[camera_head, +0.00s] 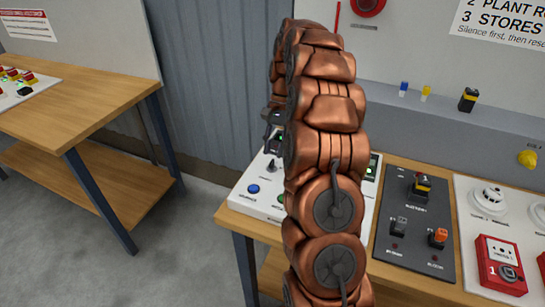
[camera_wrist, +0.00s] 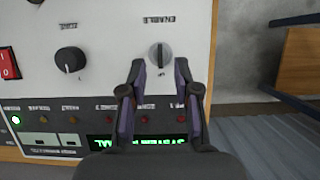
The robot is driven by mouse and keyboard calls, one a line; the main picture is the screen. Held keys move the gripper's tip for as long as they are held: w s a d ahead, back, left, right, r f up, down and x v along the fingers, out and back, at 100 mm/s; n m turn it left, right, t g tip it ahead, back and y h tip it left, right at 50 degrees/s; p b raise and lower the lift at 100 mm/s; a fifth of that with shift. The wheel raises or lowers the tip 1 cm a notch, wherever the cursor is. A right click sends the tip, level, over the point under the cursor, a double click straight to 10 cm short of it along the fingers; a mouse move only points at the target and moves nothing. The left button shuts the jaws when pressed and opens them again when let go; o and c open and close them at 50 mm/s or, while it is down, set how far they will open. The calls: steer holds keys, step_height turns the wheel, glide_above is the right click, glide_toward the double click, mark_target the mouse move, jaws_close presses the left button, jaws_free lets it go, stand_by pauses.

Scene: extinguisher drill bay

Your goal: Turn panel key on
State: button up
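The white control panel (camera_wrist: 110,35) fills the left and middle of the wrist view, its lettering upside down. On it is a round grey key switch (camera_wrist: 160,56) under lettering that looks like ENABLE. Its raised bar stands roughly upright in the picture. My gripper (camera_wrist: 158,70) is open and empty, with one finger on each side just below the switch; I cannot tell whether they touch it. In the head view the panel (camera_head: 250,190) sits on the wooden bench, and my arm hides much of it and most of my gripper.
A black knob (camera_wrist: 70,60) and a red rocker switch (camera_wrist: 8,63) sit beside the key switch. A lit green display (camera_wrist: 138,143) and a row of small lamps lie below it. A dark panel (camera_head: 415,220) stands to the right on the bench.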

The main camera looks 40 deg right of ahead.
mark_target(272, 160)
steer(key=shift+p+x, duration=0.45)
steer(key=shift+x, duration=1.4)
steer(key=shift+c, duration=0.2)
jaws_close()
